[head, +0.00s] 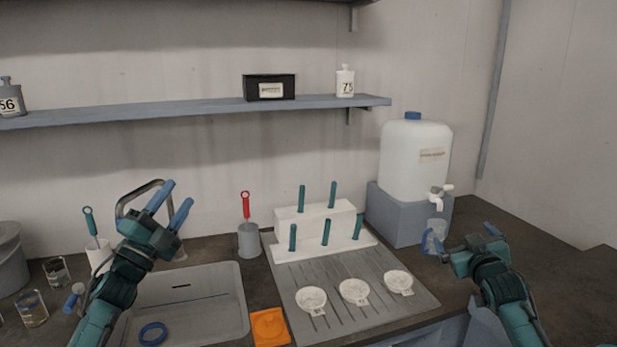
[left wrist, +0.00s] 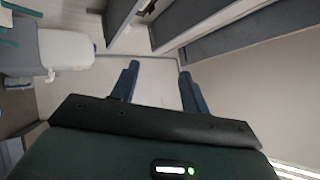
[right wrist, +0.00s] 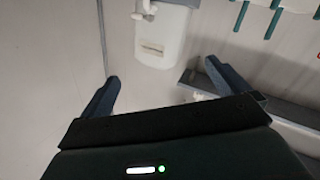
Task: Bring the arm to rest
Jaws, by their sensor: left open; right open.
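My left gripper (head: 171,204) is raised above the back of the sink, its two blue fingers apart and nothing between them. In the left wrist view the same fingers (left wrist: 158,85) are spread and empty. My right gripper (head: 466,238) is above the dark counter at the right, in front of the white container's tap, with its fingers apart. In the right wrist view its fingers (right wrist: 160,85) are spread with nothing held. A clear beaker under the tap appears close behind the right gripper's left finger; I cannot tell whether they touch.
A grey sink (head: 235,290) holds a blue ring (head: 152,333). A drain board (head: 420,300) bears a white rack (head: 290,220) with teal pegs and three white discs. The white container (head: 412,165) stands on a grey block (head: 400,222). A shelf (head: 190,108) runs above.

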